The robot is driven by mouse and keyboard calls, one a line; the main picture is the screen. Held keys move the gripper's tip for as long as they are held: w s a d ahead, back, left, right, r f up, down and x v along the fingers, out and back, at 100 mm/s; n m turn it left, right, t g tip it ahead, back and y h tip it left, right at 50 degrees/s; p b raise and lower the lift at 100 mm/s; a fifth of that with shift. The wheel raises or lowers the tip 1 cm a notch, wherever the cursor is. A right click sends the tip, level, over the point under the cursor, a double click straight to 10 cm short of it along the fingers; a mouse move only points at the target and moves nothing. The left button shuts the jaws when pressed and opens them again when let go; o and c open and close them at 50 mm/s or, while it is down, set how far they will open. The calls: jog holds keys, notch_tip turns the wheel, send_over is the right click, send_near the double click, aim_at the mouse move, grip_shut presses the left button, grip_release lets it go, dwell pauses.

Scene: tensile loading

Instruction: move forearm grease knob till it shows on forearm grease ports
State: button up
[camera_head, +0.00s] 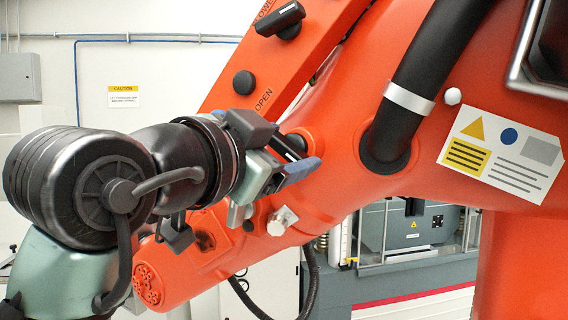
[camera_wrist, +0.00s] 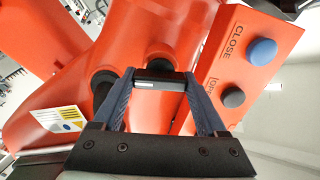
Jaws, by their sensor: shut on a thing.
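My gripper (camera_head: 284,152) is at the side of the orange machine arm in the head view. In the wrist view its two blue fingers (camera_wrist: 160,78) are shut on the sides of a dark knob (camera_wrist: 160,87), which I take as the forearm grease knob. The knob has a pale line on its near face. It shows in the head view only as a dark strip (camera_head: 287,147) between the fingers. The fingers and my wrist hide its base and any marking around it, so I cannot read its setting.
A black round button (camera_head: 243,82) marked OPEN and a dark lever knob (camera_head: 280,20) sit above my gripper. A blue button (camera_wrist: 262,52) marked CLOSE shows in the wrist view. A black hose (camera_head: 400,110) and a metal fitting (camera_head: 281,220) are close by.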

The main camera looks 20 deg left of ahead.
jog(key=m+b, duration=0.2)
jog(key=m, duration=0.2)
jog(key=shift+m, duration=0.4)
dwell(0.4)
jog(key=o, duration=1.3)
jog(key=shift+d+f, duration=0.1)
